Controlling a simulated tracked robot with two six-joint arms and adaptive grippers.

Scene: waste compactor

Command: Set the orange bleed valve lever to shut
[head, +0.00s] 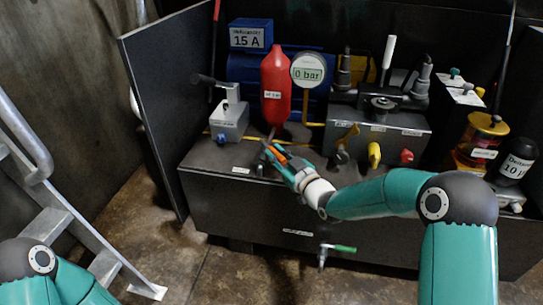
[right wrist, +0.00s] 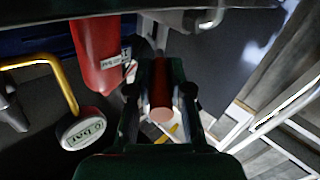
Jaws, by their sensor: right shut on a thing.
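The orange bleed valve lever (head: 280,153) is at the front of the dark cabinet top, below the red bottle. My right gripper (head: 274,154) reaches it from the right and is shut on it. In the right wrist view the lever (right wrist: 161,90) shows as a dull orange-red bar with a round end, between the two dark fingers of my right gripper (right wrist: 160,100). The valve body is mostly hidden, and I cannot read its marked positions. Of my left arm only a link shows at the lower left in the head view; its gripper is out of view.
A red bottle (head: 275,85) and a gauge reading 0 bar (head: 308,70) stand behind the lever. A grey hand-pump-like unit (head: 229,118) is to its left. A valve block (head: 380,130) with yellow and red knobs is to the right. A green-handled tap (head: 338,248) is on the cabinet front.

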